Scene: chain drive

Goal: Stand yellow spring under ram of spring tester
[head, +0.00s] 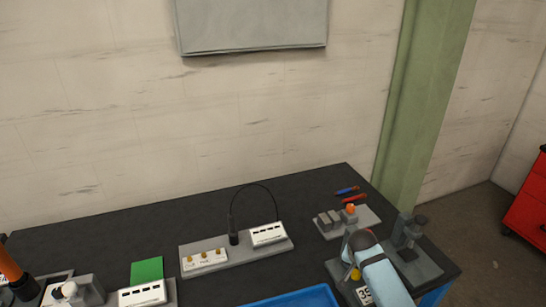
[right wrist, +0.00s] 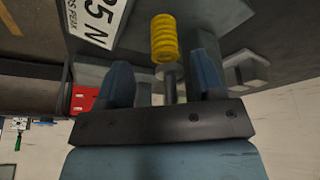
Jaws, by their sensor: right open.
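The yellow spring (head: 355,274) shows beside my right arm, close to the base of the grey spring tester (head: 408,238). In the right wrist view the coiled yellow spring (right wrist: 164,38) lies just beyond the fingertips, roughly centred between them. My right gripper (right wrist: 162,66) is open, with a finger to each side and a gap between. A short grey rod (right wrist: 169,88) lies in line with the spring; I cannot tell whether it is the ram. My right arm hides part of the tester in the head view. My left gripper is not in view.
A blue tray (head: 305,299) is at the front edge. A long panel with brass knobs (head: 205,258) and a cable stands mid-bench, near a green square (head: 146,271). Bare black bench lies behind them.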

